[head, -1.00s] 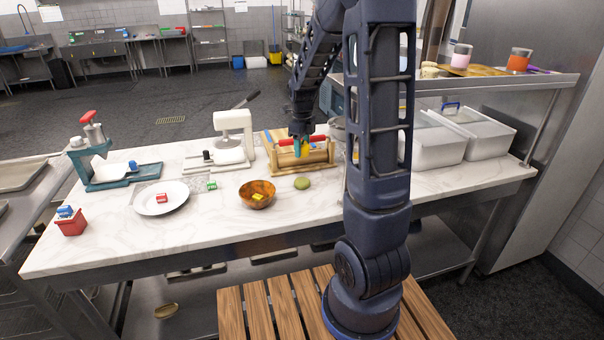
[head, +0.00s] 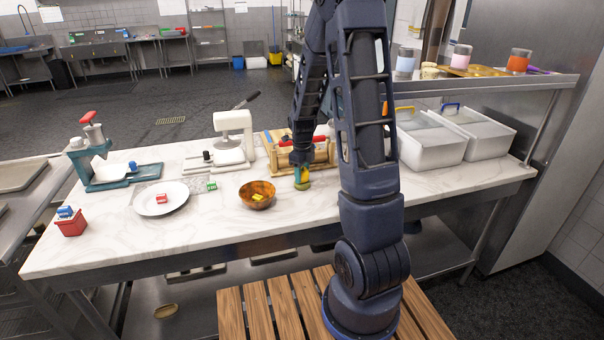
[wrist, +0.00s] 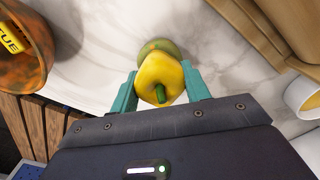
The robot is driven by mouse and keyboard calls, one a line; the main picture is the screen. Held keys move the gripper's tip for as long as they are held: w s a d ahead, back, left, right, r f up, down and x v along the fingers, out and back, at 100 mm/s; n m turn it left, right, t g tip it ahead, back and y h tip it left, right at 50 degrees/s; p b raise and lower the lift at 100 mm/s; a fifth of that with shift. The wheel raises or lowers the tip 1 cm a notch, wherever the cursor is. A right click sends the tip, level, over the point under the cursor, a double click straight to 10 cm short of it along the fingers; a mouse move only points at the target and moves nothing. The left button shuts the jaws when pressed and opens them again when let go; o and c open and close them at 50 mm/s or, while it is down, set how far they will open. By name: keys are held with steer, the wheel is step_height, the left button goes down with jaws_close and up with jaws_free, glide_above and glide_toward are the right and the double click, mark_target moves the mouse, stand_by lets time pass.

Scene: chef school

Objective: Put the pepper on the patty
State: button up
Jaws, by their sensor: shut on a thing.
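The yellow pepper (wrist: 160,75) with a green stem is between the teal fingers of my gripper (wrist: 160,90) in the wrist view. In the head view my gripper (head: 302,172) points down over the counter with the pepper small at its tips. The round greenish patty (wrist: 162,46) lies on the marble and shows just past the pepper in the wrist view, partly hidden by it. In the head view the patty (head: 302,187) is right below the pepper. I cannot tell whether the two touch.
A brown bowl (head: 257,200) with a yellow block stands left of the patty. A wooden rack (head: 282,160) stands close behind my gripper. The counter front is clear.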

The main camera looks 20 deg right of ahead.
steer(key=o, duration=1)
steer(key=shift+f, duration=0.1)
steer(key=s+r+n+t, duration=0.1)
steer(key=s+r+n, duration=0.2)
steer(key=r, duration=0.6)
steer(key=s+r+n, duration=0.3)
steer(key=r+n, duration=0.1)
steer(key=r, duration=0.6)
steer(key=s+r+n+t, duration=0.1)
steer(key=s+r+n, duration=0.1)
steer(key=s+n, duration=0.4)
steer(key=s+r+n+t, duration=0.1)
steer(key=s+r+n, duration=0.1)
steer(key=s+n, duration=0.5)
steer(key=s+d+r+n+t, duration=0.1)
steer(key=s+r+n, duration=0.2)
steer(key=s+n, duration=0.4)
steer(key=shift+s+t, duration=0.3)
